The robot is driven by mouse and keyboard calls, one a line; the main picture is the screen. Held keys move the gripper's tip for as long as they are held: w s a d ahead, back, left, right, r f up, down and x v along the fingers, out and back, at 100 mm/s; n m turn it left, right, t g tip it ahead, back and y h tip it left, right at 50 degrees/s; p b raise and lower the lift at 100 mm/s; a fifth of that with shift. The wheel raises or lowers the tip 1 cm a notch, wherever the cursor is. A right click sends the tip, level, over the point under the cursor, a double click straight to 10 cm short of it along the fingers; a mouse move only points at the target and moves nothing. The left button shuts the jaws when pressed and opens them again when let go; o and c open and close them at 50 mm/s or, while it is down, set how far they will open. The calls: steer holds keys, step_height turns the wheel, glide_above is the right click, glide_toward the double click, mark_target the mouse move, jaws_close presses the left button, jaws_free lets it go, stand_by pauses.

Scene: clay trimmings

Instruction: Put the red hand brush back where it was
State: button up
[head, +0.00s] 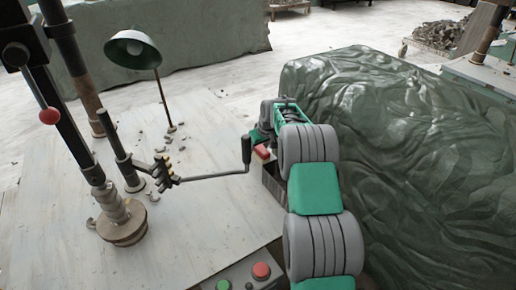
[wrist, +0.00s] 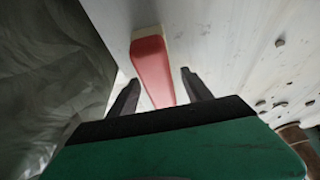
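The red hand brush (wrist: 152,65) shows in the wrist view as a tapered red body with a pale strip along its far end and left edge. It lies ahead of my gripper (wrist: 160,76), in line with the gap between the two dark fingers. The fingers are apart, with pale surface visible on both sides of the brush, so my gripper is open. In the head view the red brush (head: 262,152) is a small red patch beside the end of my arm, over the pale worktop (head: 205,215). The arm partly hides it, and the fingertips are not clear there.
A dark crank handle (head: 246,153) stands just left of the brush, on a rod from a clamp stand. A grey box-like thing (head: 272,184) is below the brush. Crumbs (head: 173,139) lie near a green lamp (head: 133,50). A dark green covered mass (head: 400,150) fills the right.

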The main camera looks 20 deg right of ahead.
steer(key=shift+r, duration=0.35)
steer(key=b+v, duration=0.1)
steer(key=v, duration=1)
steer(key=shift+s+d+r, duration=0.1)
steer(key=shift+s+r, duration=0.05)
steer(key=shift+r, duration=0.15)
